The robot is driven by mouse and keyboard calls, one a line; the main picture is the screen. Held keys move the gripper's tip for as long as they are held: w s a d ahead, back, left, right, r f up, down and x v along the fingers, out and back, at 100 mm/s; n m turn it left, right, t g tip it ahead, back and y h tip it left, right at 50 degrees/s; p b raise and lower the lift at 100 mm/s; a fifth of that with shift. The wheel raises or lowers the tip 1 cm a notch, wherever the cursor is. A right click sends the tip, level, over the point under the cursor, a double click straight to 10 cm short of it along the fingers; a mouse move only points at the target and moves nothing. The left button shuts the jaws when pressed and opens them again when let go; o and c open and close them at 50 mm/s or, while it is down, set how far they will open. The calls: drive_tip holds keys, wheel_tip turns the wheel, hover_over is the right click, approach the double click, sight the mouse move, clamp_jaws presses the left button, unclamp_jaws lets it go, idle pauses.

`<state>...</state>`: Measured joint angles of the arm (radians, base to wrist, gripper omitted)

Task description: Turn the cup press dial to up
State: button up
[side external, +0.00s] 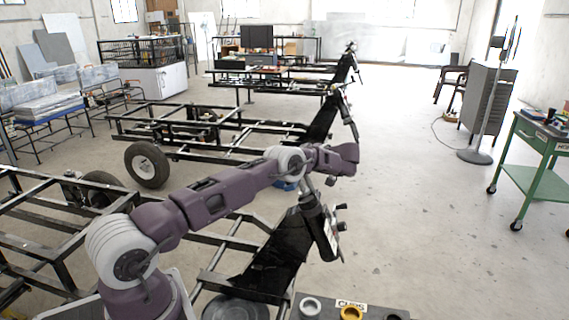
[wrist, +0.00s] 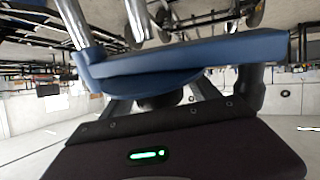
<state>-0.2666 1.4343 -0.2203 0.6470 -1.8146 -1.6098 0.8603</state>
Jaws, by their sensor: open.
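My gripper (side external: 334,180) is small and dark at the end of my purple wrist, in the middle of the side external view. It is apart from the bench and holds nothing that I can see. A bench top with a "CUPS" label (side external: 351,303) shows at the bottom edge, with a grey ring (side external: 310,306) and a yellow ring (side external: 351,313) on it. I cannot make out a cup press dial in either view. The wrist view shows a blue slab (wrist: 200,58) close up and a dark panel with a green light (wrist: 148,155); the fingertips are not clear there.
A black trailer frame (side external: 272,250) with an upright jack-like post (side external: 322,226) stands close below my wrist. More frames (side external: 215,125) stand behind. A green cart (side external: 535,160) and a grey fan-like stand (side external: 485,110) are at the right. The floor at centre right is clear.

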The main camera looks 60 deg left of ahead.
drive_tip(key=v, duration=0.3)
drive_tip(key=shift+f, duration=0.1)
wheel_tip(320, 180, up, 7)
drive_tip(key=shift+r, duration=0.1)
drive_tip(key=shift+c, duration=0.9)
drive_tip(key=shift+w, duration=0.25)
drive_tip(key=shift+c, duration=0.5)
drive_tip(key=w+d+t, duration=0.1)
drive_tip(key=w+d+f+m+t+y, duration=0.1)
drive_tip(key=shift+d+m+t+y, duration=0.25)
drive_tip(key=shift+m+t+y, duration=0.05)
drive_tip(key=shift+t, duration=0.1)
drive_tip(key=s+d+f+m+t, duration=0.2)
drive_tip(key=d+f+t, duration=0.1)
drive_tip(key=d+f, duration=0.1)
drive_tip(key=x, duration=0.6)
drive_tip(key=shift+s+a+f, duration=0.3)
drive_tip(key=shift+s, duration=0.05)
drive_tip(key=c, duration=1.1)
drive_tip(key=n+g, duration=0.1)
drive_tip(key=g, duration=0.1)
drive_tip(key=n+g+h, duration=0.1)
drive_tip(key=n+g, duration=0.1)
drive_tip(key=shift+w+r+h, duration=0.1)
drive_tip(key=shift+w+h, duration=0.2)
drive_tip(key=shift+w, duration=0.05)
drive_tip(key=shift+g, duration=0.5)
drive_tip(key=shift+s+n+h, duration=0.2)
drive_tip(key=shift+n+h, duration=0.1)
drive_tip(key=shift+h, duration=0.1)
